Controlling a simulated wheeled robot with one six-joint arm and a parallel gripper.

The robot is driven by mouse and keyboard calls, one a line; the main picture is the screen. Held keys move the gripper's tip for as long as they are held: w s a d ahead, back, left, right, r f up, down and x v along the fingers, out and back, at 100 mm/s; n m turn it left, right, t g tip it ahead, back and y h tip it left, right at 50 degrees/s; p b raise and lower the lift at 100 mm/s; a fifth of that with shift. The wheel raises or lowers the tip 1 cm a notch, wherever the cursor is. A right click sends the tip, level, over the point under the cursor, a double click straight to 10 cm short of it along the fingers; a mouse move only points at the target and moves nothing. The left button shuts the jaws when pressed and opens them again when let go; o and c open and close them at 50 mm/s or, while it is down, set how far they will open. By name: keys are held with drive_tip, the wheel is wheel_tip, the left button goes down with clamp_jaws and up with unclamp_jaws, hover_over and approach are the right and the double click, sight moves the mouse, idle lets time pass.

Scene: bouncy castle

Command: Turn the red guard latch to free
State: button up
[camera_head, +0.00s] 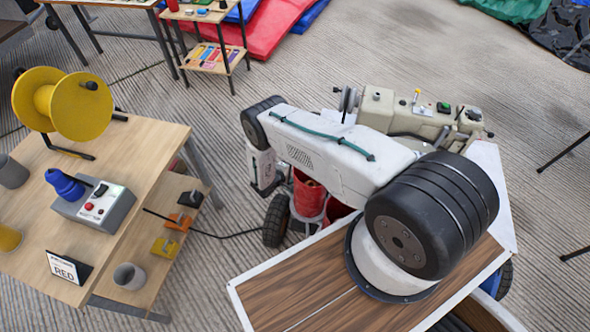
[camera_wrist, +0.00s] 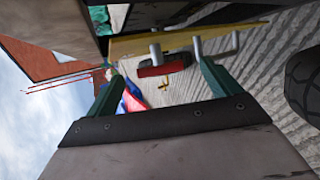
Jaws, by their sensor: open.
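I cannot pick out the red guard latch for certain in either view. In the wrist view, a red piece with a dark part (camera_wrist: 163,67) shows beyond my gripper (camera_wrist: 155,62), between its fingers. It is small, and I cannot tell whether it is the latch. My gripper is open, its two dark green fingers apart with nothing held. In the head view my white arm reaches left from its black joint and bends down; the fingers are hidden there. A beige machine (camera_head: 405,112) with a green button and a yellow-tipped lever stands behind the arm.
A wooden table (camera_head: 130,165) at left carries a yellow reel (camera_head: 62,103), a grey control box (camera_head: 95,208) and a card reading RED (camera_head: 66,268). Its lower shelf holds an orange piece (camera_head: 178,222) and a yellow one (camera_head: 165,248). Red containers (camera_head: 309,196) stand below my arm.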

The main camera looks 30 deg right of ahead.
drive_tip(key=v, duration=0.7)
drive_tip(key=shift+r, duration=0.1)
drive_tip(key=c, duration=0.4)
drive_tip(key=shift+d+g, duration=0.25)
drive_tip(key=shift+g, duration=0.05)
drive_tip(key=c, duration=0.5)
drive_tip(key=d+g+y, duration=0.1)
drive_tip(key=g, duration=0.1)
drive_tip(key=d+r+g+y, duration=0.1)
drive_tip(key=d, duration=0.1)
drive_tip(key=d+g+y, duration=0.1)
drive_tip(key=g, duration=0.1)
drive_tip(key=shift+w+d+r+n+g, duration=0.2)
drive_tip(key=shift+d+r+n+g, duration=0.05)
drive_tip(key=shift+d+n+g, duration=0.1)
drive_tip(key=shift+c, duration=0.2)
drive_tip(key=w+d+r+n+y, duration=0.2)
drive_tip(key=w+y, duration=0.2)
drive_tip(key=y, duration=0.1)
drive_tip(key=shift+g, duration=0.25)
drive_tip(key=x, duration=0.7)
drive_tip(key=shift+w+f, duration=0.15)
drive_tip(key=shift+f, duration=0.1)
